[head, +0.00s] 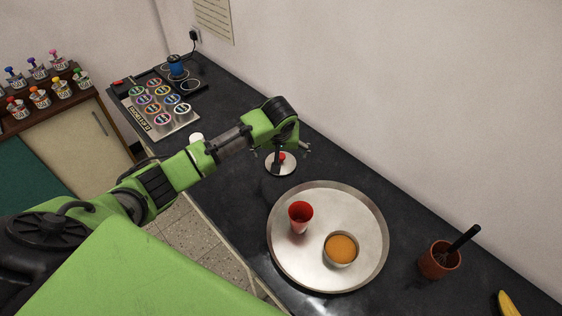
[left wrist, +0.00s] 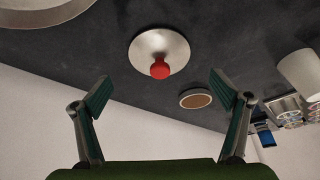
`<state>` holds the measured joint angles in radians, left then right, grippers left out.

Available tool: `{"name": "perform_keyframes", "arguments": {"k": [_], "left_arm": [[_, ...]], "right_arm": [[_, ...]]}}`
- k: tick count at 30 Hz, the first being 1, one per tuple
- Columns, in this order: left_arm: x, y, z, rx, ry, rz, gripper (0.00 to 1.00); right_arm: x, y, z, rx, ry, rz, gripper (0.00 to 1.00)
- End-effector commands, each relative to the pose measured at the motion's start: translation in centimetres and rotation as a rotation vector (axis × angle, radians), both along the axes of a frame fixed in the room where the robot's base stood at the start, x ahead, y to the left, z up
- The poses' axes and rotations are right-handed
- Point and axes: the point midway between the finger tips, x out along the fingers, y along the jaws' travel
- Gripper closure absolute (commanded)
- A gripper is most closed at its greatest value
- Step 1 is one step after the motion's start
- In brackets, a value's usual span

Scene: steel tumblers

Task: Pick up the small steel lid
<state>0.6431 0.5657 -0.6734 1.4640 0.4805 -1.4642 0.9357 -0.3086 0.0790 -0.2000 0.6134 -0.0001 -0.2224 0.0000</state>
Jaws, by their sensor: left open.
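The small steel lid (head: 281,170) lies on the dark counter, just beyond the round steel tray. It is a shallow silver disc with a red knob. In the left wrist view the lid (left wrist: 152,45) is at upper middle, knob toward my fingers. My left gripper (head: 279,150) is above the lid and partly covers it in the head view. In the left wrist view the fingers of my left gripper (left wrist: 165,95) are wide apart with nothing between them. The lid lies beyond the fingertips, not touched. My right gripper is not in view.
A brown cup with a dark handle (head: 439,261) stands to the right. A tray of colourful tins (head: 161,107) is at the far left. The wall runs behind the counter.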

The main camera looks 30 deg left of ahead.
Motion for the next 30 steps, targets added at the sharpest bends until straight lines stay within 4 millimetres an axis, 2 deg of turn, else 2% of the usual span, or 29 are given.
{"name": "perform_keyframes", "arguments": {"k": [3,6,12,21,22,27,30], "left_arm": [[0.2,0.1,-1.0,0.0,0.004,0.001,0.09],[0.5,0.2,-2.3,0.001,0.004,0.001,0.09],[1.3,0.6,-4.4,0.001,0.003,0.001,0.09],[1.4,0.6,-4.8,0.0,0.0,0.0,0.09],[1.4,0.6,-4.8,0.0,0.0,0.0,0.12],[1.4,0.6,-4.8,0.0,0.001,0.0,0.56],[1.3,0.6,-5.0,0.001,0.005,0.0,0.79]], "right_arm": [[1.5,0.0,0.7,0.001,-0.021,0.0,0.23],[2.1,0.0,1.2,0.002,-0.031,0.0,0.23],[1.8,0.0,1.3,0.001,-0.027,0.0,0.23],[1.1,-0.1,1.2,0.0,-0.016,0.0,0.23],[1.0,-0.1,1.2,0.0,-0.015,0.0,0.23],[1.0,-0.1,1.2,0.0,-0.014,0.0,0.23],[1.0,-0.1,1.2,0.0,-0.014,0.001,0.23]]}}
